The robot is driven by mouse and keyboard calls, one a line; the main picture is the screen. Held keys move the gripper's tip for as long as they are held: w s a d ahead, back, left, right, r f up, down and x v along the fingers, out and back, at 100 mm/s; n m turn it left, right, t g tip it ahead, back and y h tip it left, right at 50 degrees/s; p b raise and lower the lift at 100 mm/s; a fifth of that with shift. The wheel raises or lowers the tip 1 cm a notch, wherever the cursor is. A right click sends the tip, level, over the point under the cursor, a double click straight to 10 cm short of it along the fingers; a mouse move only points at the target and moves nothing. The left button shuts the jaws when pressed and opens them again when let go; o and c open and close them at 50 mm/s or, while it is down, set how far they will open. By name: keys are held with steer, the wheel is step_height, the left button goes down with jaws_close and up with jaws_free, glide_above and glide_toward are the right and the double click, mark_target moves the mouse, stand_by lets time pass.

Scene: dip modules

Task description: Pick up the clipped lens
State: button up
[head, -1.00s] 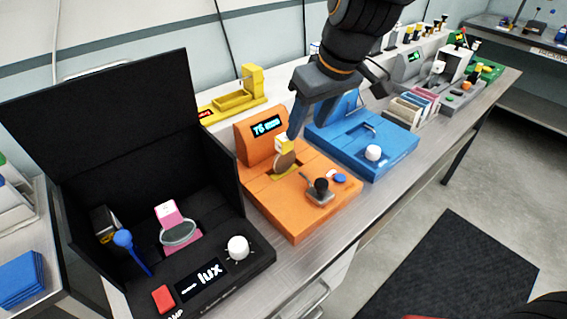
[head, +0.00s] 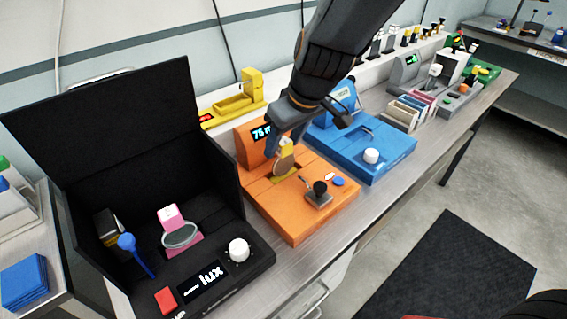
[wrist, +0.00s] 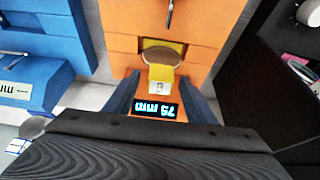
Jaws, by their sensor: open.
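A brownish round lens (head: 284,166) with a yellow clip (head: 287,146) on top stands upright in a slot of the orange module (head: 315,206). In the wrist view the lens (wrist: 160,58) lies just ahead of my gripper (wrist: 160,98). The yellow clip (wrist: 161,77), with a white patch, is between the two fingers' lines, with gaps on both sides. My gripper (head: 283,138) is open, close to the clip in the head view. Another lens (head: 180,235), with a pink clip, stands in the black box. Part of the orange module's display is hidden by my gripper in the head view.
The black box (head: 100,135) stands left of the orange module, with a tall side wall. The blue module (head: 370,159) is close on the right. A black knob lever (head: 319,190) rises from the orange module's front. A yellow stand (head: 236,103) is behind.

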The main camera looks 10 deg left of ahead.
jaws_close()
stand_by(0.3)
